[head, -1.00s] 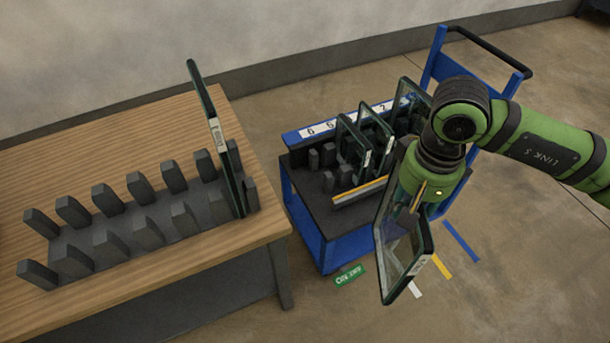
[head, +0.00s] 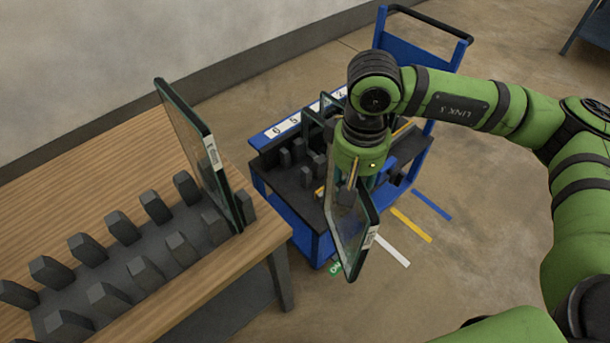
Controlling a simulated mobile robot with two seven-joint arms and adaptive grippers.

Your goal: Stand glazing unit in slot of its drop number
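My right gripper (head: 354,178) comes in from the right and is shut on a glazing unit (head: 349,217), a dark-edged glass pane with a white label on its near edge. It holds the pane tilted, in front of the blue cart (head: 312,222). The cart has a black slotted deck with dark posts and a white number strip (head: 281,128); only some digits show. Other panes stand in the cart, mostly hidden behind my arm. Another glazing unit (head: 203,150) stands at the right end of the rack on the wooden table. My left gripper is not in view.
The rack (head: 140,270) on the wooden table (head: 80,175) has two rows of dark posts with empty slots. White, yellow (head: 411,225) and blue floor strips lie right of the cart. The cart's handle (head: 428,22) rises at the back. Open floor lies to the right.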

